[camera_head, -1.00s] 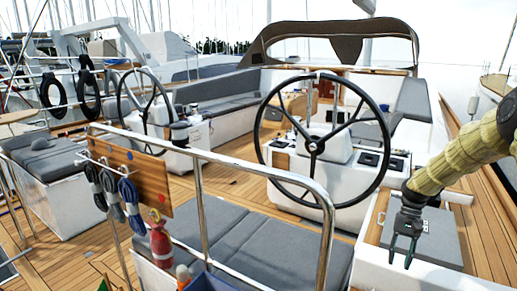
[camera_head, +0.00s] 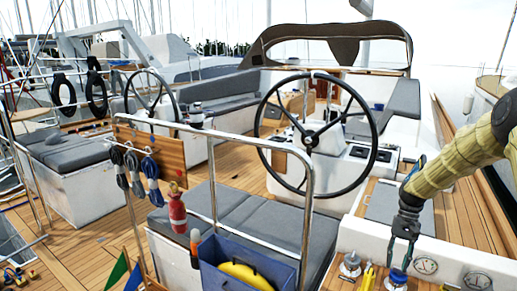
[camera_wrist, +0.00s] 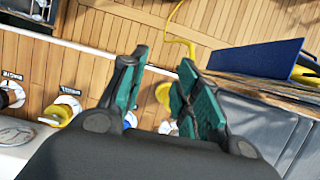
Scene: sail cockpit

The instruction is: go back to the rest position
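My gripper (camera_head: 402,252) hangs fingers-down at the right of the head view, over the white ledge with winches and gauges. In the wrist view my gripper (camera_wrist: 160,75) has its two green-padded fingers apart, with a clear gap between them. Nothing is held. A yellow object shows beyond the gap, but it appears to lie below and apart from the fingers. My tan-sleeved arm reaches in from the right edge of the head view.
A steering wheel (camera_head: 318,135) stands left of my gripper. A steel rail (camera_head: 309,195) crosses in front, near a blue bin (camera_head: 285,272) holding something yellow (camera_head: 245,277). A red extinguisher (camera_head: 177,212) and rope coils (camera_head: 151,178) hang by the rail.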

